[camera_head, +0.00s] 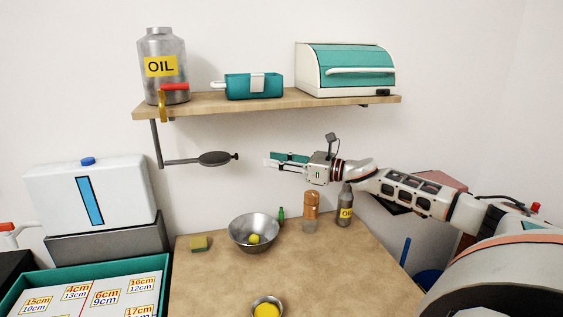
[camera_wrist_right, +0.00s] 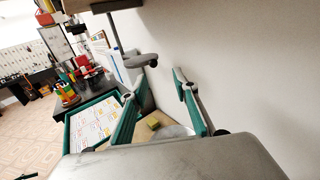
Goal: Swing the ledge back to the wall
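The ledge is a small dark grey round plate (camera_head: 216,158) on a thin arm, hung from a post under the left end of the wooden shelf. Its arm reaches to the right, and a small knob sticks out at its right end. In the right wrist view the ledge (camera_wrist_right: 142,61) shows ahead, beyond the fingers. My right gripper (camera_head: 268,160) is to the right of the ledge at about its height, with a gap between them. Its teal fingers stand apart with nothing between them in the right wrist view (camera_wrist_right: 154,92). My left gripper is not in view.
The wooden shelf (camera_head: 225,104) above carries an oil can (camera_head: 160,88), a teal box (camera_head: 252,92) and a bread bin (camera_head: 345,70). Below are a metal bowl (camera_head: 240,234), a sponge (camera_head: 199,244) and bottles. A white canister (camera_head: 125,192) stands at left.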

